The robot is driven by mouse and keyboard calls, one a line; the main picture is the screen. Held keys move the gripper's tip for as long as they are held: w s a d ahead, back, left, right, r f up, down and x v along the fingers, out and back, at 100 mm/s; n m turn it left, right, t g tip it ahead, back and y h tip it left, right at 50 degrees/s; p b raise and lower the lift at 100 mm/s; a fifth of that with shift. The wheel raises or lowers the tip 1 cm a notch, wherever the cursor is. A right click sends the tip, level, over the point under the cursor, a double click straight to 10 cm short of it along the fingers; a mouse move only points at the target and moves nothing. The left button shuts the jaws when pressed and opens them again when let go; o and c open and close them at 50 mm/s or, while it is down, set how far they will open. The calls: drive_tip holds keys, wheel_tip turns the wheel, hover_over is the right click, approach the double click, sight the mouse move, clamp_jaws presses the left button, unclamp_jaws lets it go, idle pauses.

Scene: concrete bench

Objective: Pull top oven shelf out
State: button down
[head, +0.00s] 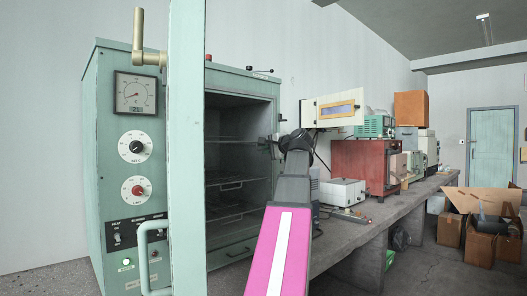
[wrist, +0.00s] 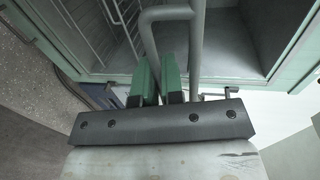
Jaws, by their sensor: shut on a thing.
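The green oven (head: 125,190) stands at the left with its chamber open to the front. The top shelf (head: 235,138) is a thin wire rack inside it, also seen edge-on in the wrist view (wrist: 108,12). My gripper (head: 268,146) is at the chamber's right side, at about the top shelf's height. In the wrist view its two green fingers (wrist: 160,80) are shut on a grey U-shaped handle (wrist: 168,12), with one leg between them. The handle appears to be the top shelf's; where it joins the rack is unclear.
The open oven door (head: 187,150) stands edge-on in front of the chamber, with its handle (head: 152,255) facing left. A lower shelf (head: 230,187) sits below. A white box (head: 343,192) and a red cabinet (head: 365,165) stand on the bench to the right.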

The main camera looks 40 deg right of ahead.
drive_tip(key=c, duration=1.6)
unclamp_jaws()
drive_tip(key=v, duration=1)
drive_tip(key=shift+s, duration=0.4)
drive_tip(key=shift+d, duration=0.1)
